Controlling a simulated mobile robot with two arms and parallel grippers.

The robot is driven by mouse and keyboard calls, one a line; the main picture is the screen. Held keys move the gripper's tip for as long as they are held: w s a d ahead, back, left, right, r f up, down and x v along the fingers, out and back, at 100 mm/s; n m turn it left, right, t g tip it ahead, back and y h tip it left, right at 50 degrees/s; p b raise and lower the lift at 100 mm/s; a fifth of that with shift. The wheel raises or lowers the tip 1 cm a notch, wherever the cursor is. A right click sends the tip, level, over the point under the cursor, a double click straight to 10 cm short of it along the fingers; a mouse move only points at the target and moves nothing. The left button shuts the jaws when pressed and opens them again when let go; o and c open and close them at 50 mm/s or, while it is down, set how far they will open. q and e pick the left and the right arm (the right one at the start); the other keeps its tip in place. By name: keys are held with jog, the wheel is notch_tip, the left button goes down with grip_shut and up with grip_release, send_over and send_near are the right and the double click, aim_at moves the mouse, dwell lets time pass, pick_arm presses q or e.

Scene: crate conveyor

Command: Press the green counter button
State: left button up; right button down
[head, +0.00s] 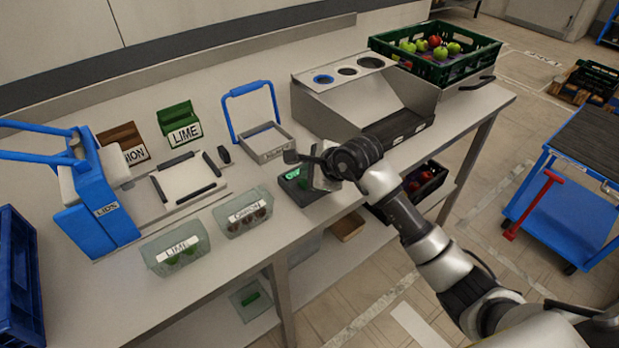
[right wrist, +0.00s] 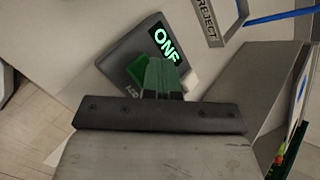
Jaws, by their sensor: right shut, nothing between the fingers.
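The counter (head: 291,186) is a small dark box on the table, left of my right gripper in the head view. In the right wrist view the counter (right wrist: 118,58) has a lit display (right wrist: 167,45) with green characters and a green button (right wrist: 137,70). My right gripper (head: 310,172) is over the counter and partly hides it. In the right wrist view its fingers (right wrist: 162,76) are shut and empty, overlapping the right side of the button. I cannot tell whether they touch it. My left gripper is not in view.
A reject tray (head: 268,144) with a blue handle stands behind the counter. A metal chute unit (head: 330,100) is to the right rear. A clear onion bin (head: 235,214) and a clear lime bin (head: 170,252) are to the left.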

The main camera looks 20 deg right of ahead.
jog(key=shift+r+p, duration=0.5)
jog(key=shift+r, duration=0.4)
jog(key=shift+r, duration=0.1)
jog(key=shift+r+p, duration=1.6)
jog(key=shift+r, duration=0.85)
